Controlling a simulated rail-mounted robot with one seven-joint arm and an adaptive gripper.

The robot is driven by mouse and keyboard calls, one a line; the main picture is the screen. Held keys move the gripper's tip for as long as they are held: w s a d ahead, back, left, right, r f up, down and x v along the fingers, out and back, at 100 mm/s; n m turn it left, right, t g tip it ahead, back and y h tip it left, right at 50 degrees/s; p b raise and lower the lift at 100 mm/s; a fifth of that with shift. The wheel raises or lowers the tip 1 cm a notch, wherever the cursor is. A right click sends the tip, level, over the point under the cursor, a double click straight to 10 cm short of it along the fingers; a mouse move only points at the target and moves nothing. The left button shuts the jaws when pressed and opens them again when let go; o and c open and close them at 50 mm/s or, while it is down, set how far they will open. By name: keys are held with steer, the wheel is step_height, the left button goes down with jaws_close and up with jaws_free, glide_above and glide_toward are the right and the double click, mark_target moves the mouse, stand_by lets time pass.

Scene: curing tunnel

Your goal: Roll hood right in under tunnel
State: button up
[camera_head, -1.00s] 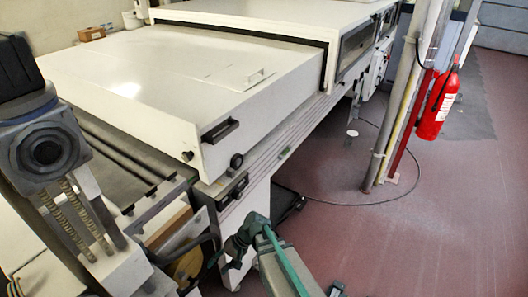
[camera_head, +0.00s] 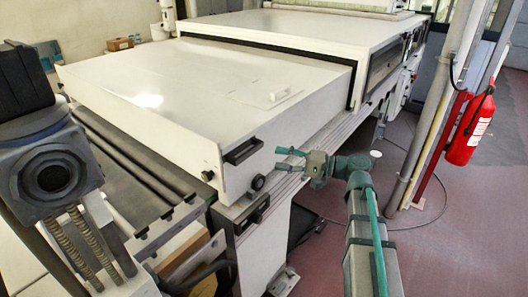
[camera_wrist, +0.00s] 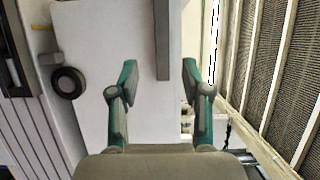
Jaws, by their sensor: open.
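The hood (camera_head: 200,90) is a low white cover on the machine bed, in front of the tunnel (camera_head: 310,30), a larger white housing with a black-edged mouth. Most of the hood stands outside that mouth. A black bar handle (camera_head: 242,150) and a round dark knob (camera_head: 258,183) sit on the hood's near side. My gripper (camera_head: 279,159) is open and empty, right of the handle, its fingers pointing towards it. In the wrist view the handle (camera_wrist: 162,40) lines up between the fingertips, with the knob (camera_wrist: 68,83) to the left; contact is not visible.
A post with a red fire extinguisher (camera_head: 472,128) stands to the right. Dark rollers (camera_head: 130,165) lie in front of the hood at the left. A cardboard box (camera_head: 119,44) is behind. Open red floor lies right of the machine.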

mark_target(251, 153)
steer(key=p+x, duration=0.3)
steer(key=x, duration=0.7)
steer(key=shift+w+a+r, duration=0.1)
steer(key=shift+a, duration=0.25)
jaws_close()
